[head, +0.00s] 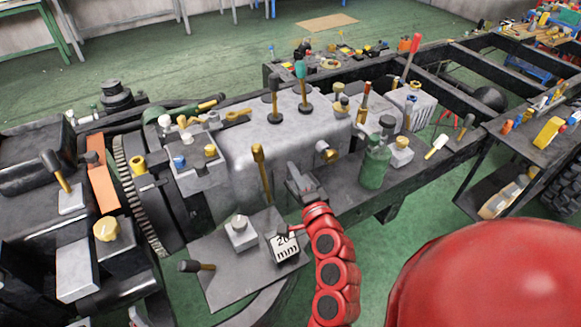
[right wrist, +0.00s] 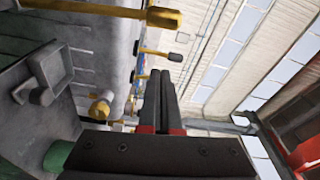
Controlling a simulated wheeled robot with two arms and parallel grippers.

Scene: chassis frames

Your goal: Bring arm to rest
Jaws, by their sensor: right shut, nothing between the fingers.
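My right arm (head: 328,262) is red and rises from the bottom of the head view. My right gripper (head: 296,176) is dark grey and sits at the arm's end, in front of the grey gearbox housing (head: 262,140). In the right wrist view its two dark fingers (right wrist: 160,92) lie together with nothing between them. It holds no object. My left gripper does not show in either view.
A block marked "20 mm" (head: 285,246) stands on a metal plate close to the right arm. A green bottle (head: 375,165) stands on the chassis ledge to its right. A yellow-handled lever (head: 262,168) stands just left of the gripper. Open green floor (head: 200,62) lies behind.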

